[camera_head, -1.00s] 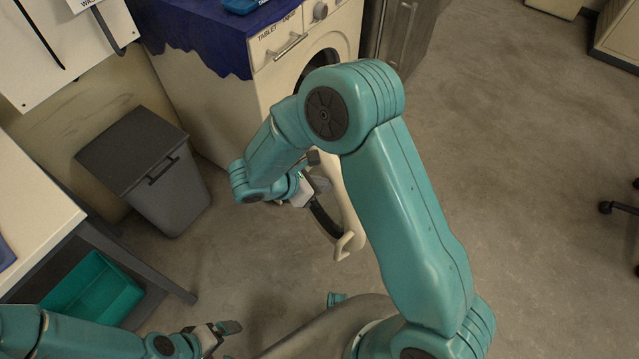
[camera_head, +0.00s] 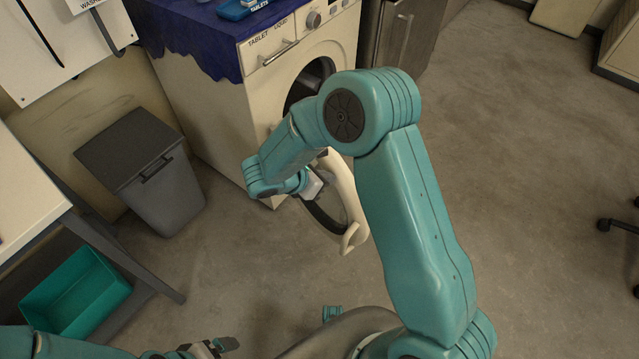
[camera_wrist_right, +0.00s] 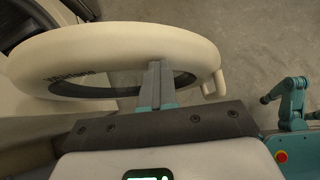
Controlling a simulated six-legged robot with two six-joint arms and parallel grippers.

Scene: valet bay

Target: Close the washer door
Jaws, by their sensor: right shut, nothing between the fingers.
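The washer (camera_head: 230,125) is a cream front-loader at the upper middle of the head view, its drum opening (camera_head: 312,80) exposed. Its round door (camera_head: 345,185) stands swung open, with a cream rim, dark glass and a handle at its lower end. My right gripper (camera_head: 318,190) is at the door's inner glass side. The right wrist view shows the shut fingers (camera_wrist_right: 157,85) pointing over the door rim (camera_wrist_right: 120,45), with nothing between them; contact is hard to tell. My left gripper (camera_head: 215,347) is low in the head view, away from the washer; its jaw opening is unclear.
A grey bin (camera_head: 150,180) stands left of the washer. A teal crate (camera_head: 80,295) sits under the table (camera_head: 30,190) at the left. A blue cloth (camera_head: 190,35) covers the washer top. The floor to the right is clear up to chair casters (camera_head: 610,225).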

